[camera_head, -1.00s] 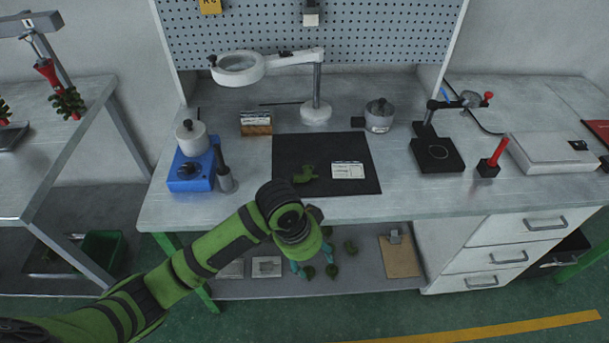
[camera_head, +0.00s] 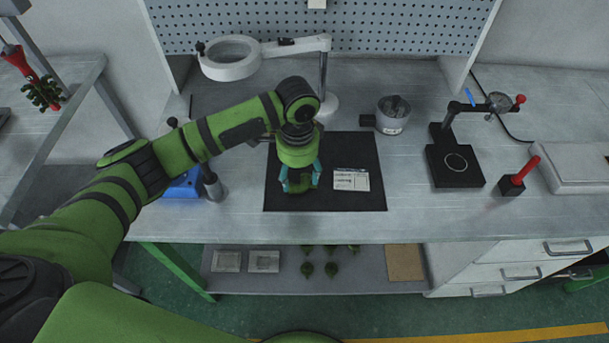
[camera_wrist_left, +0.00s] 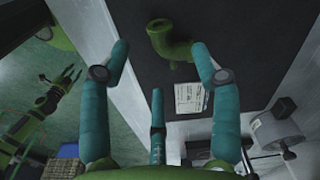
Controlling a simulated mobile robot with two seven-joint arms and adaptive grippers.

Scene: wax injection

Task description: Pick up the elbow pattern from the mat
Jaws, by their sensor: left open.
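The elbow pattern (camera_wrist_left: 172,42), a green curved pipe piece, lies on the black mat (camera_head: 358,198); in the left wrist view it is near the top, beyond the fingertips. My left gripper (camera_head: 300,182) points down over the left part of the mat. Its teal fingers are spread and empty, and they also show in the left wrist view (camera_wrist_left: 163,55). A small green gripper shape, apparently my right gripper (camera_wrist_left: 66,78), shows over the floor in the left wrist view, too small to judge.
A white printed card (camera_head: 351,180) lies on the mat, right of my gripper. A magnifier lamp (camera_head: 231,58) and a grey pot (camera_head: 393,115) stand behind. A blue device (camera_head: 183,185) is partly hidden behind my arm. A gauge stand (camera_head: 455,165) is to the right.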

